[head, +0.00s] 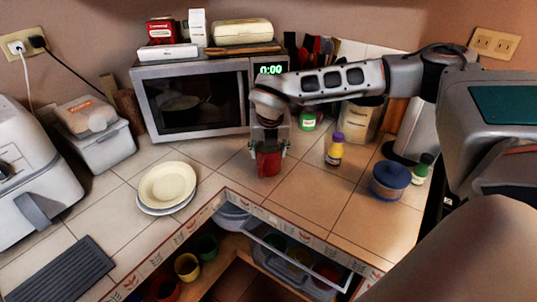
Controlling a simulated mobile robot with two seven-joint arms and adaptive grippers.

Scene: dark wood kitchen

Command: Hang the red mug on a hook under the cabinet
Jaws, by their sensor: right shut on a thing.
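A red mug (268,162) is in front of the microwave, at the inner corner of the tiled counter. My right gripper (269,150) comes down from above, its arm entering from the right, and is shut on the red mug. The gripper hides the mug's upper part. I cannot tell whether the mug touches the counter. My left gripper is not in view. No hook or cabinet underside shows in this view.
A microwave (195,97) stands behind, with boxes on top. Stacked plates (167,185) lie to the left. Below are an open drawer (300,262) and a yellow mug (187,266) on a shelf.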

